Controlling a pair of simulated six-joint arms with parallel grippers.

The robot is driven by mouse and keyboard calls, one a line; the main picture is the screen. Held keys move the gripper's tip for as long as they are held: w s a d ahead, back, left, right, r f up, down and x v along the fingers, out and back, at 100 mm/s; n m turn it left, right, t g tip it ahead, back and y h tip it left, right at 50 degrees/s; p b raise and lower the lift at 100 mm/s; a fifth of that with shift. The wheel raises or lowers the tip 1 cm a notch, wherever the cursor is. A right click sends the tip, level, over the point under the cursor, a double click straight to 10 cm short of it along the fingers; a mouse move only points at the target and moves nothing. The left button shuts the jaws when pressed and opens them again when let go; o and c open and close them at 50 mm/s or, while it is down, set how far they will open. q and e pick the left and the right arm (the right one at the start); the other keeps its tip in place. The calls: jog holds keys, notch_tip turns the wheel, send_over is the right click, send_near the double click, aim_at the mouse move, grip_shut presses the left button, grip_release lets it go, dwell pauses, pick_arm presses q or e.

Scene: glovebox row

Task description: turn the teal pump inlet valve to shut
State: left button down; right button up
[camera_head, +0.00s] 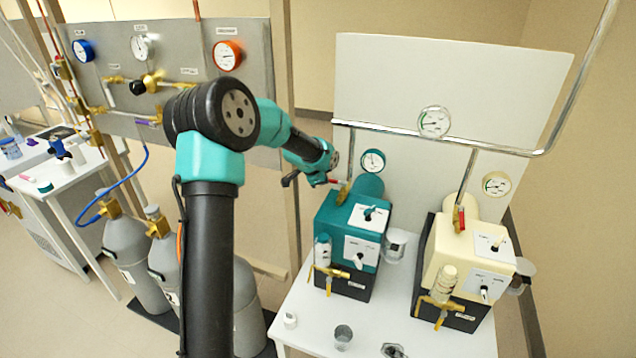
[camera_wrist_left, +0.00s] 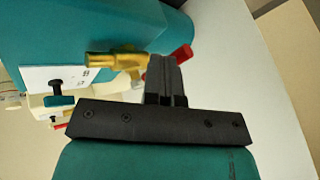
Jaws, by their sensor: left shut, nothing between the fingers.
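The teal pump (camera_head: 345,222) stands on the white table, and its teal body also fills the upper left of the left wrist view (camera_wrist_left: 85,25). Its inlet valve is a brass fitting (camera_head: 343,192) at the back of the pump, which also shows in the left wrist view (camera_wrist_left: 115,62). The valve's red handle (camera_wrist_left: 184,52) is partly hidden behind my fingers. My left gripper (camera_wrist_left: 165,72) is shut and empty, with its fingertips close beside the handle; I cannot tell whether they touch. In the head view the gripper (camera_head: 322,179) is small beside the valve. My right gripper is out of view.
A cream pump (camera_head: 462,245) with its own red-handled valve (camera_head: 459,216) stands right of the teal one. A white panel with gauges (camera_head: 434,122) rises behind. Small cups (camera_head: 343,336) stand at the table front. Grey gas cylinders (camera_head: 128,248) stand at left.

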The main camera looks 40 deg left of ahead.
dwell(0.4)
pick_arm(q)
jog(key=s+a+f+v, duration=0.1)
jog(key=s+v, duration=0.1)
jog(key=v, duration=1)
jog(key=shift+d, duration=0.1)
dwell(0.6)
